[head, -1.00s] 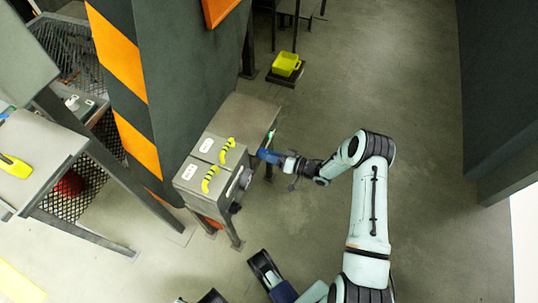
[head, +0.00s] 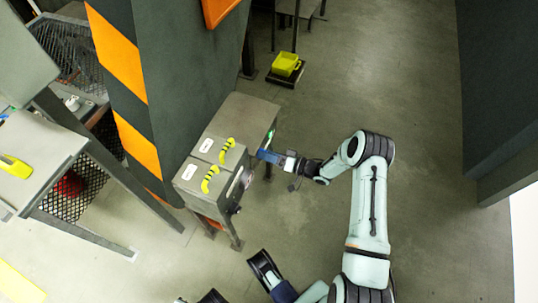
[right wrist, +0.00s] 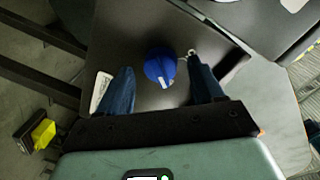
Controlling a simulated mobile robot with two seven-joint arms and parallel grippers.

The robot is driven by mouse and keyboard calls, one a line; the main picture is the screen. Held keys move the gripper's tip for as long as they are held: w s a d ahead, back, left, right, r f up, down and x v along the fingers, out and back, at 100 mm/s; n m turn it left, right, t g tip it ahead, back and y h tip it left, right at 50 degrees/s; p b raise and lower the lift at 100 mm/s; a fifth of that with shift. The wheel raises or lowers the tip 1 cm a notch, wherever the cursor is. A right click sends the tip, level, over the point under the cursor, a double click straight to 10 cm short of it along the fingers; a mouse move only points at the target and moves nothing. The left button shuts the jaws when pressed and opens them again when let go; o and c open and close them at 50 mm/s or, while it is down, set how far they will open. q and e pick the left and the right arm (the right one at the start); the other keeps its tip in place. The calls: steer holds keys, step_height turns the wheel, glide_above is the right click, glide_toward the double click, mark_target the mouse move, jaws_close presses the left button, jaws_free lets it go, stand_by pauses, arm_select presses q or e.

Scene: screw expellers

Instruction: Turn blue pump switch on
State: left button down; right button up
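The blue pump switch (right wrist: 160,68) is a round blue knob with a white pointer mark, on a dark panel in the right wrist view. The mark points toward the lower edge of that picture. My right gripper (right wrist: 165,87) is open, with its blue fingers on either side of the knob's line and space visible on both sides. In the head view my right gripper (head: 268,156) is beside the right side of the grey metal box (head: 222,165). I cannot make out the blue knob there.
Two yellow-and-black striped handles (head: 210,180) lie on the box top, near white labels. A dark striped pillar (head: 165,90) stands behind. A yellow container (head: 286,64) is on the floor at the back. Open floor (head: 300,215) lies right of the box.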

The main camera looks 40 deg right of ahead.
arm_select(q)
steer(key=r, duration=0.1)
steer(key=s+d+r+p, duration=0.1)
steer(key=r+p, duration=0.1)
steer(key=shift+s+d, duration=0.25)
steer(key=shift+d, duration=0.05)
arm_select(e)
steer(key=v, duration=1.3)
steer(key=shift+s, duration=0.25)
steer(key=shift+r, duration=0.1)
